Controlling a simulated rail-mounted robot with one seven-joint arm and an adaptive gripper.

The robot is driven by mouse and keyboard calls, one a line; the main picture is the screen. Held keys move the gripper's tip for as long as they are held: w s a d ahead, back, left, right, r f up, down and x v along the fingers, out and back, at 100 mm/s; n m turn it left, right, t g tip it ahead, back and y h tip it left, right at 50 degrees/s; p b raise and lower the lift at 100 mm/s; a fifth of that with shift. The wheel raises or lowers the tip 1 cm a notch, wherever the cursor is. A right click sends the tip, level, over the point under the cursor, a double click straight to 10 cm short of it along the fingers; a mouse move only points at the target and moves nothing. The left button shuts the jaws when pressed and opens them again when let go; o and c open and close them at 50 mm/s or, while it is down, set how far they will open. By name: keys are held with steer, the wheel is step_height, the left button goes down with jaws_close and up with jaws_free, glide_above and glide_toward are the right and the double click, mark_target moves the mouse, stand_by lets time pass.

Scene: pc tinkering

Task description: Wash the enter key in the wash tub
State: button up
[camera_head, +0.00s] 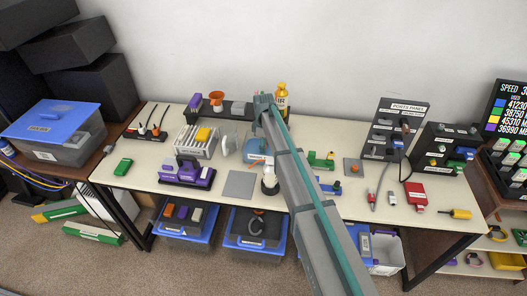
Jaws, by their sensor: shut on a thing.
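My arm reaches from the lower right up to the back of the long table. My gripper (263,102) is at its far end, near the wall and just left of an orange and white bottle (281,97). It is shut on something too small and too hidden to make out. I cannot pick out the enter key. A small blue and white container (256,159) stands mid-table, left of my arm and partly hidden by it. I cannot tell whether it is the wash tub.
A purple holder (187,174), a light rack (197,142) and a grey mat (240,184) lie left of my arm. A dark ports panel (396,128), a red block (415,193) and a yellow-handled tool (456,213) are on the right. The front left tabletop is mostly clear.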

steer(key=shift+r+p, duration=1.8)
steer(key=shift+r, duration=2.4)
steer(key=shift+r, duration=0.15)
step_height(320, 180, up, 4)
steer(key=shift+f+p, duration=0.15)
steer(key=shift+p, duration=0.75)
